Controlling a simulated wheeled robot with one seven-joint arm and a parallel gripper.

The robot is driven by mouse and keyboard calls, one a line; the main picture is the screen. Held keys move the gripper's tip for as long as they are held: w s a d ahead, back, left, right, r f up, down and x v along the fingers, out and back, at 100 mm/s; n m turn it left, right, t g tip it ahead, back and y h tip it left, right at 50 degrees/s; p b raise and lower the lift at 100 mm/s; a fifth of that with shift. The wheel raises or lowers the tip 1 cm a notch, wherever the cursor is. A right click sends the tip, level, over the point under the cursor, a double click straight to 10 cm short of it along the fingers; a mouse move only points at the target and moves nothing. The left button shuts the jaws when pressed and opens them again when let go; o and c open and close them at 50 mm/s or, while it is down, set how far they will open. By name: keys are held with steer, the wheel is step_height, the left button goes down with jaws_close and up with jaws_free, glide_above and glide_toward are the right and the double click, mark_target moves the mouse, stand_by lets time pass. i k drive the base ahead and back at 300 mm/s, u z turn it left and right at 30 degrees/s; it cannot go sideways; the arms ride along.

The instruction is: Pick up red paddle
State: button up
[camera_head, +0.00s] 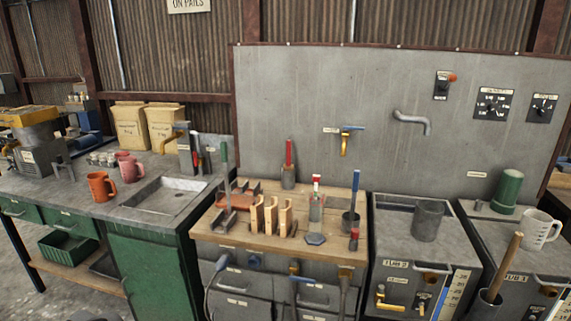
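Several upright items have red on them, and I cannot tell for sure which is the red paddle. A red-topped item (316,181) stands in a clear grey container at the middle of the worktop. A short red item (354,238) stands near the front right, beside a dark cup holding a blue-handled tool (355,185). My gripper is not in view.
Wooden slotted blocks (270,215) and a green-handled tool (225,165) crowd the worktop's left. A sink (165,197) and orange mug (101,187) are further left. Grey tubs, a metal cylinder (427,220) and a white jug (538,229) stand right.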

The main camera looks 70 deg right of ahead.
mark_target(287, 167)
steer(key=z, duration=0.45)
steer(key=i, duration=0.8)
steer(key=z, duration=0.8)
